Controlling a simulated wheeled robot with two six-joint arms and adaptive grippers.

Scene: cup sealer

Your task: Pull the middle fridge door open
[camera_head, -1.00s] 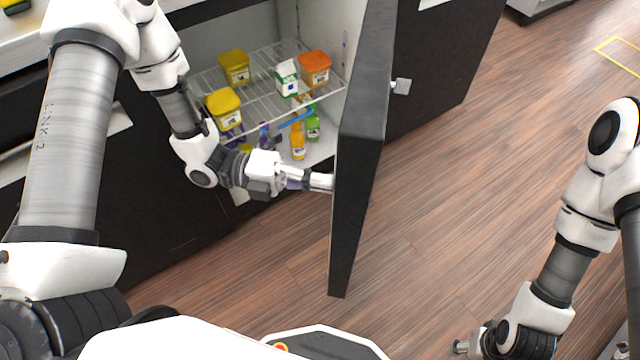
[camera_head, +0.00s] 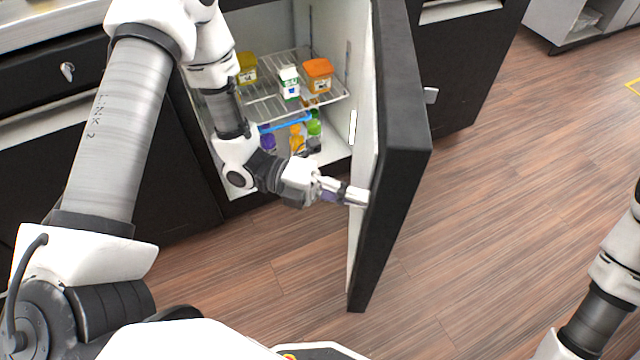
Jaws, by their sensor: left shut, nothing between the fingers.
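The middle fridge door (camera_head: 405,150) is black outside with a white inner face, and it stands wide open, swung out toward me. The fridge inside (camera_head: 335,150) shows to its left, with a wire shelf and goods. My left gripper (camera_head: 362,196) is shut and empty, with its fingertips at the inner face of the door, near its free edge. Whether the tips press on the door is hard to see. My right arm (camera_head: 600,300) comes in at the lower right, and its gripper is outside the picture.
An orange tub (camera_head: 318,74), a white carton (camera_head: 289,81) and a yellow tub (camera_head: 246,68) stand on the wire shelf (camera_head: 262,110). Several bottles, one green (camera_head: 314,128), stand below. Another black door (camera_head: 460,70) with a handle is to the right. The wooden floor (camera_head: 500,200) is clear.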

